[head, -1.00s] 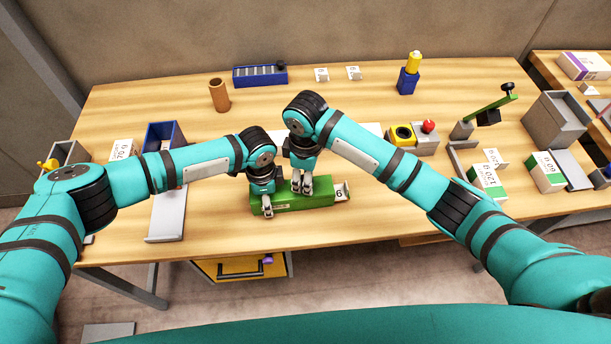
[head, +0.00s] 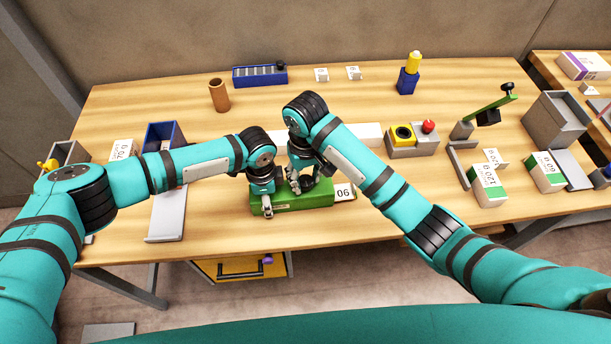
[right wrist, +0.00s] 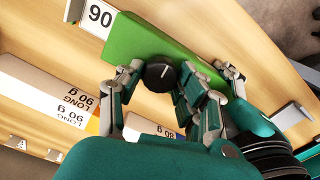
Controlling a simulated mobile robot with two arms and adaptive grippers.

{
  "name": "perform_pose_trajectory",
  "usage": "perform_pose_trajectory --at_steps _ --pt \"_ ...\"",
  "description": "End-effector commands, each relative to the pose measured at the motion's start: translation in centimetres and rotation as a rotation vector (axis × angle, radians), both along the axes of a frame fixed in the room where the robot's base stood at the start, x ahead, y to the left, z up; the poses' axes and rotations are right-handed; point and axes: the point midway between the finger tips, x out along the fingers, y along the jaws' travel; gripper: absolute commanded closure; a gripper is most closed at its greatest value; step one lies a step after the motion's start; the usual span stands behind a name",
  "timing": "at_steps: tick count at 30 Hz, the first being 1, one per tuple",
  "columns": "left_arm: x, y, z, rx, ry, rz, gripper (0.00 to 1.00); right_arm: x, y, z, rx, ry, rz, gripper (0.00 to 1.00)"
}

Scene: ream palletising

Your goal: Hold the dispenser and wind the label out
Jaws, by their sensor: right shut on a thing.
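The green dispenser (head: 318,197) lies on the table in front of me, and its top also shows in the right wrist view (right wrist: 150,38). A white label (head: 344,191) printed 90 sticks out of its right end; it also shows in the right wrist view (right wrist: 98,16). My right gripper (head: 299,187) is shut on the black knob (right wrist: 161,72) on top of the dispenser. My left gripper (head: 267,208) straddles the dispenser's left part, one finger against its front face. Its far finger is hidden in the head view.
A long white box lies behind the dispenser, partly behind my arms. A yellow and grey box with a red button (head: 428,127) stands to the right. Ream packs (head: 488,188) lie further right. A blue tray (head: 163,138) stands left. The front table strip is clear.

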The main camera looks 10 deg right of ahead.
Motion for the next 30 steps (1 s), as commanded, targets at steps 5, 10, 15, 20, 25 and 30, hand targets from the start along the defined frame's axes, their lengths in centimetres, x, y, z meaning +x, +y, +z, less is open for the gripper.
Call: perform_pose_trajectory --at_steps 5,10,15,20,25,30 --pt "0.00 0.26 -0.17 0.006 0.000 0.004 0.81 -0.02 0.15 0.10 0.004 0.000 -0.114 0.95" --pt "0.00 0.25 -0.17 0.005 0.000 0.004 0.81 0.01 0.09 0.11 0.003 0.000 -0.189 0.95" --pt "0.00 0.25 -0.17 0.005 0.000 0.004 0.81 -0.01 0.09 0.12 0.003 0.001 -0.229 0.95" --pt "0.00 0.24 -0.17 0.005 0.000 0.004 0.81 0.00 0.07 0.12 0.002 -0.001 -0.244 0.95" --pt "0.00 0.24 -0.17 0.005 0.000 0.003 0.81 0.01 0.08 0.12 0.002 -0.001 -0.246 0.95" --pt "0.00 0.24 -0.16 0.005 0.000 0.003 0.81 0.00 0.07 0.12 0.002 -0.001 -0.244 0.95"
